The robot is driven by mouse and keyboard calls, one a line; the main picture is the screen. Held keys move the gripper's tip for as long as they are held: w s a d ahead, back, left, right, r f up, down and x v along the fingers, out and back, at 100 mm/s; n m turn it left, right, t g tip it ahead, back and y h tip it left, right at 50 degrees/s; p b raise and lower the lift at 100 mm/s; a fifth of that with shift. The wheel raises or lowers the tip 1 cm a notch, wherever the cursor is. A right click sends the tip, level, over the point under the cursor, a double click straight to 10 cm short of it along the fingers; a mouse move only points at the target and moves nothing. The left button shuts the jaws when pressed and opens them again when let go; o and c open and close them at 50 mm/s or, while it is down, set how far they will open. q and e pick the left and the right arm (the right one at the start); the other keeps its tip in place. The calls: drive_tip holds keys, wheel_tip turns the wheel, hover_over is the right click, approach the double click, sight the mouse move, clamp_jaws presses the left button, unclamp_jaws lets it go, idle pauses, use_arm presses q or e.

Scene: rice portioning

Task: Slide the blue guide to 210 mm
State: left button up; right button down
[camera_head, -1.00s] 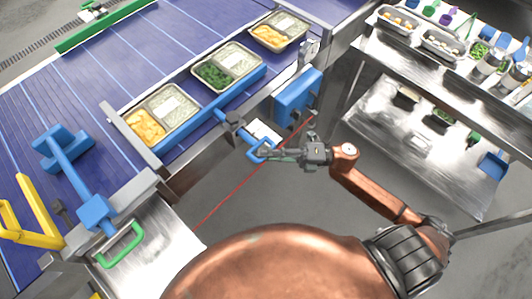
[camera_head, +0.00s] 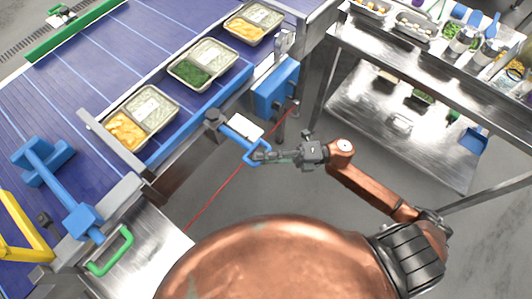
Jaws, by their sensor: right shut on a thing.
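The blue guide (camera_head: 202,123) is a long blue rail along the near side of the purple conveyor. A strip of belt shows between it and the food trays. A blue bar with a loop handle (camera_head: 238,138) reaches out from it toward me, beside a dark knob (camera_head: 212,117). My right gripper (camera_head: 264,156) is shut on the loop handle at its outer end. A white plate (camera_head: 246,126) sits next to the bar; any scale marks on it are too small to read. My left gripper is not in view.
Several two-part food trays (camera_head: 203,66) stand in a row on the belt. A metal shelf (camera_head: 400,130) with containers is at the right. A green handle (camera_head: 112,252) is at lower left.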

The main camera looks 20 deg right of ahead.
drive_tip(key=shift+s+f, duration=0.1)
drive_tip(key=shift+s, duration=0.05)
drive_tip(key=c, duration=2.2)
unclamp_jaws()
drive_tip(key=shift+s+d, duration=0.15)
drive_tip(key=shift+o, duration=1.1)
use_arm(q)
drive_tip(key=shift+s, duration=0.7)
use_arm(e)
drive_tip(key=v, duration=1.1)
drive_tip(key=shift+d, duration=0.45)
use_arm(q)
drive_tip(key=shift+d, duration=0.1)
use_arm(e)
drive_tip(key=shift+f, duration=0.1)
